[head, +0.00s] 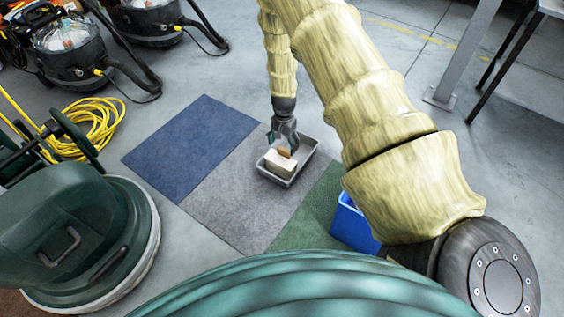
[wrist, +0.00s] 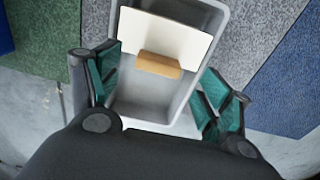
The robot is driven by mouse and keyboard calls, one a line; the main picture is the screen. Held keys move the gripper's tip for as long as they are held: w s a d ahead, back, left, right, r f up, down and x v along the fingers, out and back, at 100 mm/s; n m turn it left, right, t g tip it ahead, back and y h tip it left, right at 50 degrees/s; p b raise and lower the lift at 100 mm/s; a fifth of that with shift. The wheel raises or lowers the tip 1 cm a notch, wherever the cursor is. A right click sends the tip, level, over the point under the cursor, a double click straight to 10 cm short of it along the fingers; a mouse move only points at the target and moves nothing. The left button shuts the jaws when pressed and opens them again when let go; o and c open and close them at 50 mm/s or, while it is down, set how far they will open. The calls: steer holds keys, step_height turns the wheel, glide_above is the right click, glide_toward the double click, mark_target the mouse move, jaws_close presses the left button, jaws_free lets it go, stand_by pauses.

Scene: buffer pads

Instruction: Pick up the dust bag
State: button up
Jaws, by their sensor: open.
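The dust bag (head: 279,164) is a pale, boxy bag with a brown collar piece. It lies in a grey tray (head: 309,146) on the floor mats. In the wrist view the bag (wrist: 165,32) shows as a white panel, with the brown collar (wrist: 160,65) on its near edge. My gripper (head: 285,143) points down over the tray, above the bag's collar. In the wrist view my gripper (wrist: 162,70) is open, with its green-padded fingers on either side of the collar and a gap to each side. Whether the fingertips reach down to the collar's height is hard to tell.
The tray stands on a grey mat (head: 225,205) between a blue mat (head: 185,140) and a green mat (head: 310,215). A blue bin (head: 352,226) stands to the right. A green floor machine (head: 75,235), yellow cable (head: 90,128) and vacuums (head: 70,50) are left.

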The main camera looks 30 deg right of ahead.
mark_target(283, 150)
step_height(283, 150, down, 4)
steer(key=b, duration=0.2)
steer(key=shift+f+b, duration=0.25)
steer(key=shift+b, duration=0.15)
steer(key=shift+c, duration=0.2)
steer(key=c, duration=1.2)
steer(key=shift+o, duration=0.2)
steer(key=shift+r, duration=0.15)
